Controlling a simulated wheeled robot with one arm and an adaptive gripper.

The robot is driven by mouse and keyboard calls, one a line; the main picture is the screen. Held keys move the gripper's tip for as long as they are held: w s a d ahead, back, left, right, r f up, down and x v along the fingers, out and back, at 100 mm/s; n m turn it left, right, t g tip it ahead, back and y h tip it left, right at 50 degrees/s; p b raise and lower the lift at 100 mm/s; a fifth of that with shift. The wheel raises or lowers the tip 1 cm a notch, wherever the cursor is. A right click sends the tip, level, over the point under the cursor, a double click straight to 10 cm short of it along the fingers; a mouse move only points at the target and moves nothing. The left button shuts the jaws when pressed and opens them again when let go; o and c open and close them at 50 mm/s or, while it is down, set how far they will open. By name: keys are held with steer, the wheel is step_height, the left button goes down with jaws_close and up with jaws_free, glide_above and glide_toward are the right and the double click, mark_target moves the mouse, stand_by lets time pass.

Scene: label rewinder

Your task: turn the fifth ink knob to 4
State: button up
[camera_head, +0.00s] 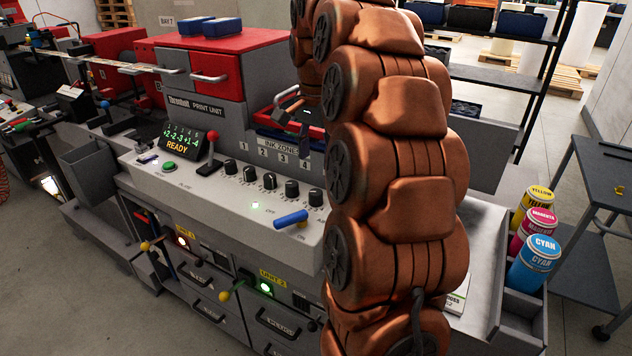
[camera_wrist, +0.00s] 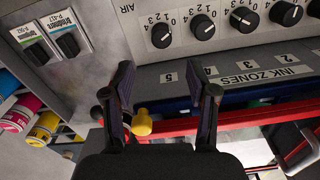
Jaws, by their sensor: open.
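In the head view the row of black ink knobs runs along the sloped grey panel of the print unit. The fifth ink knob (camera_head: 316,196) is the rightmost, beside my copper-coloured arm. In the wrist view the fifth ink knob (camera_wrist: 161,36) is the leftmost of the row, above the label 5, with a number scale around it. Its exact setting is hard to read. My gripper (camera_wrist: 160,82) is open and empty, its fingers apart below the knob, not touching it.
The fourth knob (camera_wrist: 202,27) sits close to the right of the fifth in the wrist view. A blue lever (camera_head: 291,219) sticks out below the knobs. A red rail (camera_wrist: 230,118) crosses under my fingers. Ink cans (camera_head: 534,263) stand at the right. The display (camera_head: 179,143) reads READY.

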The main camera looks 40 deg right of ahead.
mark_target(315, 192)
step_height(315, 192, down, 2)
steer(key=shift+w+a+f+n+b, duration=0.1)
steer(key=shift+n+b, duration=0.2)
steer(key=shift+n, duration=0.3)
steer(key=shift+f+p, duration=1.15)
steer(key=shift+f, duration=2.65)
jaws_close()
